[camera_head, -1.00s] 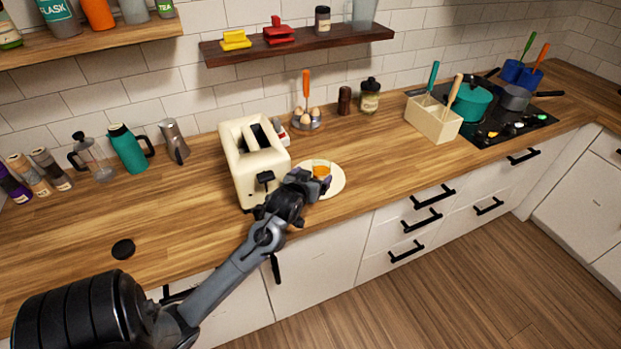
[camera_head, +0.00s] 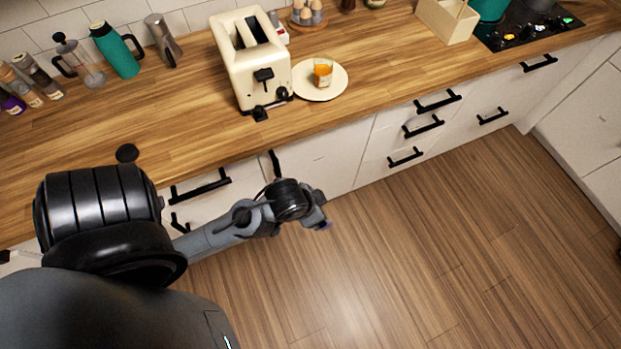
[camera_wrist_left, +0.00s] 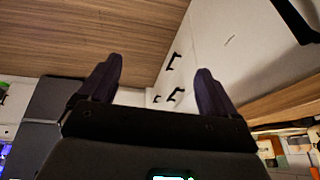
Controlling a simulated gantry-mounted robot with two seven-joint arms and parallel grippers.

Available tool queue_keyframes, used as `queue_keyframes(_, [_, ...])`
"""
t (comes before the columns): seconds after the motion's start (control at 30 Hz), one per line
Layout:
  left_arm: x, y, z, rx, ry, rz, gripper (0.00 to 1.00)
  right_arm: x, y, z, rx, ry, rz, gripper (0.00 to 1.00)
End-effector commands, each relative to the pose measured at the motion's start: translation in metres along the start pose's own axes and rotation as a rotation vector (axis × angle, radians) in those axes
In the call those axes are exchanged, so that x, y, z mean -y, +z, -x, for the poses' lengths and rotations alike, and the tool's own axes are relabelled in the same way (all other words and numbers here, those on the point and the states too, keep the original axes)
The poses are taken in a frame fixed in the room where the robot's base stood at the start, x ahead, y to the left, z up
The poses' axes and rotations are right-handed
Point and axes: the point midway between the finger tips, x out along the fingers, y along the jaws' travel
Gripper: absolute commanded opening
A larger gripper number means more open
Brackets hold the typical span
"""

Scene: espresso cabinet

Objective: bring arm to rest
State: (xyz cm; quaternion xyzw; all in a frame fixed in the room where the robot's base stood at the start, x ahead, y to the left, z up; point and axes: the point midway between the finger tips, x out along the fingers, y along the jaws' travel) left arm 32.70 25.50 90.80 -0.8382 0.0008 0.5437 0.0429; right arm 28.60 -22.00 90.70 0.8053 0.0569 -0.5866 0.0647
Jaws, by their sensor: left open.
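My left arm reaches out from the lower left in the head view. Its gripper (camera_head: 318,215) hangs over the floor, in front of the white drawers and below the counter edge. In the left wrist view the gripper (camera_wrist_left: 158,85) has its two dark fingers spread wide apart, with nothing between them. Floor and cabinet fronts show beyond the fingers. My right gripper is in neither view.
Black drawer handles (camera_head: 200,187) stick out near the arm. The wooden floor (camera_head: 430,240) is clear.

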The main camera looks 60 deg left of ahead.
Motion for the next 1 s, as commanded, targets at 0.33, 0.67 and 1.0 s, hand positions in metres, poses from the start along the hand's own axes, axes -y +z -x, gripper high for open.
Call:
queue_keyframes(0.33, [-0.041, 0.036, 0.017, 0.105, 0.080, -0.100, 0.91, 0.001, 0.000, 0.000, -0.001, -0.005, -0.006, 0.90])
queue_keyframes(0.67, [-0.039, 0.032, 0.025, 0.103, 0.078, -0.098, 0.91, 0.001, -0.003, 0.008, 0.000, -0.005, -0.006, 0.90])
queue_keyframes(1.0, [-0.034, 0.002, 0.091, 0.104, 0.078, -0.097, 0.91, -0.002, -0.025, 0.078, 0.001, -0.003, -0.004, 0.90])
